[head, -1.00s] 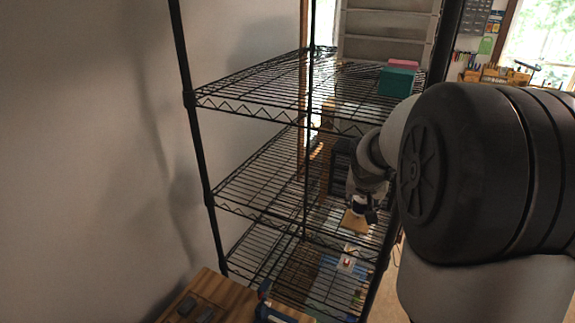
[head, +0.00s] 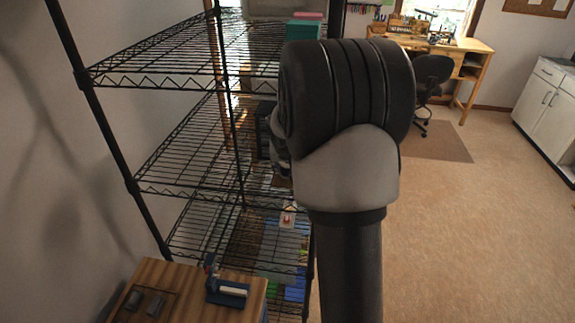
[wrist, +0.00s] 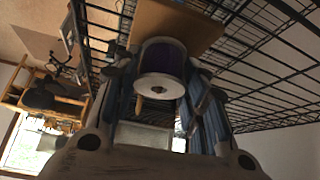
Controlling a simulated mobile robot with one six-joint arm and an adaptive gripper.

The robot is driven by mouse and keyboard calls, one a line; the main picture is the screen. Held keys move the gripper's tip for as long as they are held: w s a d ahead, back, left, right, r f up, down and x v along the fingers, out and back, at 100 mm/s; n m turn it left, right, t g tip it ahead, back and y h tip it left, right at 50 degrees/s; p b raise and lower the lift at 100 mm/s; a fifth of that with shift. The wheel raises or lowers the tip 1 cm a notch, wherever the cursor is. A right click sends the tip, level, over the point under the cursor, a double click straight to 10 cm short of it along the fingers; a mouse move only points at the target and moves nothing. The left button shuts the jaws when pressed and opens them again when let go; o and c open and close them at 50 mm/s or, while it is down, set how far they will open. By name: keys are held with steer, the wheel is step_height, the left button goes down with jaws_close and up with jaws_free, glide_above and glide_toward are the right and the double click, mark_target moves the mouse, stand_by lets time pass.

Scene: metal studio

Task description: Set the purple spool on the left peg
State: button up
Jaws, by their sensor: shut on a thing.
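The purple spool (wrist: 165,55) has white end discs and shows in the middle of the wrist view. My gripper (wrist: 158,98) is shut on it, with a finger on each side. A flat tan wooden board (wrist: 185,24) lies behind the spool in the wrist view. A short tan rod-like piece shows just left of the spool, but I cannot tell whether it is a peg. The left peg cannot be made out for certain. In the head view my arm hides the spool and most of the gripper.
A black wire shelf rack (head: 160,80) stands to the left of my arm, with a teal box (head: 304,30) on its upper shelf. A wooden bench (head: 165,280) is at the lower left. Open floor (head: 460,220) lies to the right, before a desk and chair (head: 432,75).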

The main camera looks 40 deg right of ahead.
steer(key=shift+f, duration=0.1)
steer(key=o, duration=1)
steer(key=shift+c, duration=0.2)
steer(key=s+a+r+n+p, duration=0.1)
steer(key=s+a+r, duration=0.6)
steer(key=a+r, duration=0.5)
steer(key=s+a+n+y, duration=0.4)
steer(key=s+a+n, duration=0.3)
steer(key=s+a, duration=1.2)
steer(key=shift+s+a+r, duration=0.2)
steer(key=shift+s, duration=0.55)
